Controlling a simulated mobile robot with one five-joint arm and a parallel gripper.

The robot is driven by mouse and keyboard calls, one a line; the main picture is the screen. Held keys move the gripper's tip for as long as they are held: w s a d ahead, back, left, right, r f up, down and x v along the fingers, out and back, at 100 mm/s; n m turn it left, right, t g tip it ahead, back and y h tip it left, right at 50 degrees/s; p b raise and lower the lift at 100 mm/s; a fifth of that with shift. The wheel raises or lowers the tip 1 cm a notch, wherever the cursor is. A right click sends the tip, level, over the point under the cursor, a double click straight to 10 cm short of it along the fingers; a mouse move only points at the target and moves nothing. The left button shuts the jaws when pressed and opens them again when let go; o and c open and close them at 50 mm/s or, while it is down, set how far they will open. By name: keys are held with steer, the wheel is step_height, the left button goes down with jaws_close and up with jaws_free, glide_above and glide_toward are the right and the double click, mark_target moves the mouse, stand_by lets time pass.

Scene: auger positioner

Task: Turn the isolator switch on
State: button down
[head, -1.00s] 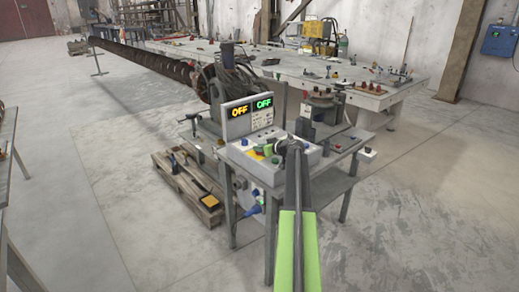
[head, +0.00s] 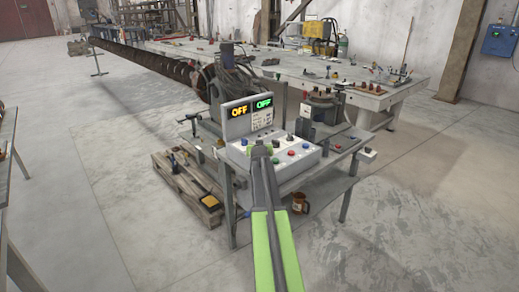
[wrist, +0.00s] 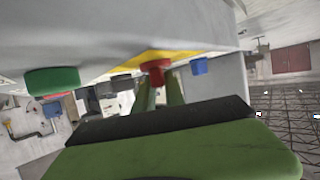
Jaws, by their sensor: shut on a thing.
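A red knob (wrist: 156,67) on a yellow plate (wrist: 185,55) shows in the wrist view, on the face of the control box; it looks like the isolator switch. My gripper (wrist: 160,90) is shut on this knob, its two fingers reaching up to it. In the head view my gripper (head: 260,152) is at the front left of the control box (head: 306,156) and hides the knob and plate. The knob's exact angle cannot be told. The display panel (head: 238,124) on the box reads OFF in orange and OFF in green.
A green button (wrist: 52,80) and a blue part (wrist: 199,66) flank the knob. Several buttons stand on the box, which sits on a metal bench (head: 318,178). A pallet (head: 187,187) lies on the floor to the left. The floor at right is clear.

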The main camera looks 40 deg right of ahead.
steer(key=m+g+h, duration=0.1)
steer(key=m+g, duration=0.1)
steer(key=m+g+h, duration=0.1)
steer(key=m+g, duration=0.1)
steer(key=m+g+h, duration=0.1)
steer(key=m+g, duration=0.1)
steer(key=shift+w+h, duration=0.25)
steer(key=shift+h, duration=0.05)
steer(key=m+g, duration=0.3)
steer(key=shift+s+g, duration=0.1)
steer(key=shift+g, duration=0.3)
steer(key=shift+s+a+m+g, duration=0.1)
steer(key=shift+m+g, duration=0.2)
steer(key=shift+m, duration=0.1)
steer(key=shift+s+f, duration=0.1)
steer(key=c, duration=1.4)
jaws_free()
